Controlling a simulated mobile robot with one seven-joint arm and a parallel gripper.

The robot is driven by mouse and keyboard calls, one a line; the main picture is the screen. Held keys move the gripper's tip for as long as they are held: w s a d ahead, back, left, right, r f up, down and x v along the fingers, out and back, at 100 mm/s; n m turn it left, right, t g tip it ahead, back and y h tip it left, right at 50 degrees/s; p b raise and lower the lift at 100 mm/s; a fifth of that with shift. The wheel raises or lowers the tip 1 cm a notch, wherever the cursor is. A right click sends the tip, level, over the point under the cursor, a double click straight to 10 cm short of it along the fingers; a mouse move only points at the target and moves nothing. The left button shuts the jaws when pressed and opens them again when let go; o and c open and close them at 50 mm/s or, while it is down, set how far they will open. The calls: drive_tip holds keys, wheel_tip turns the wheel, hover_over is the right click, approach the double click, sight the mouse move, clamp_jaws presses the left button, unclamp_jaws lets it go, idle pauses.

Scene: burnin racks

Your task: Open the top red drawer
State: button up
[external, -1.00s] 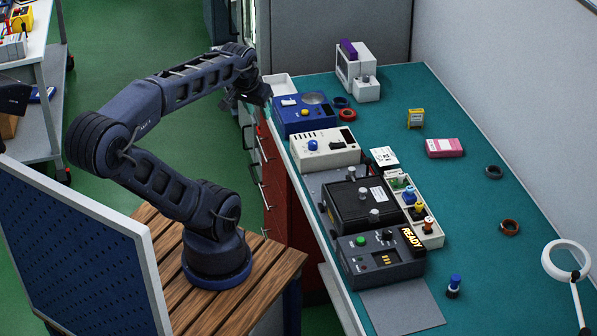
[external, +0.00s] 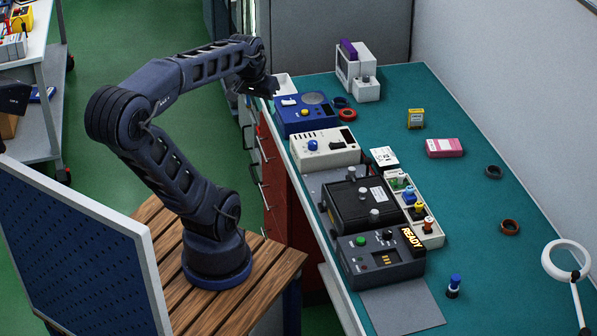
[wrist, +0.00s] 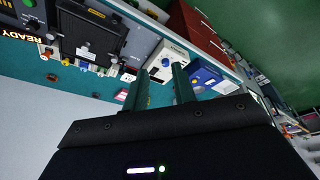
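The red drawer unit (external: 273,184) stands under the near edge of the teal bench, with bar handles on its fronts. Its top drawer (external: 267,141) shows as a narrow red front and looks closed. The red fronts also show in the wrist view (wrist: 200,32), beyond the bench edge. My gripper (external: 256,92) is at the far end of the bench edge, above and beyond the red drawers and apart from them. In the wrist view its two fingers (wrist: 160,90) are spread with a gap between them and nothing held.
A blue device (external: 305,115), a white device (external: 325,150), a black box (external: 360,203) and a dark panel reading READY (external: 375,262) line the bench's near side. A perforated blue panel (external: 75,235) stands at left.

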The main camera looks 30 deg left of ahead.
drive_tip(key=w+a+f+n+g+h, duration=0.1)
drive_tip(key=w+a+f+h, duration=0.15)
drive_tip(key=w, duration=0.55)
drive_tip(key=w+a+f+g+h, duration=0.15)
drive_tip(key=w+f, duration=0.25)
drive_tip(key=w, duration=0.4)
drive_tip(key=w+a+f+n+h, duration=0.2)
drive_tip(key=w+a+f+h, duration=0.2)
drive_tip(key=w+a+f, duration=0.55)
drive_tip(key=w+a+f+n+t+h, duration=0.1)
drive_tip(key=w+a+f+t+h, duration=0.1)
drive_tip(key=w+a+f, duration=0.45)
drive_tip(key=w+a+f+n+t+h, duration=0.15)
drive_tip(key=a+f, duration=0.25)
drive_tip(key=f, duration=0.5)
drive_tip(key=n+t, duration=0.4)
drive_tip(key=t, duration=0.3)
approach(262, 148)
drive_tip(key=shift+m+y, duration=0.25)
drive_tip(key=shift+y, duration=0.2)
drive_tip(key=x, duration=1)
drive_tip(key=shift+d, duration=0.1)
clamp_jaws()
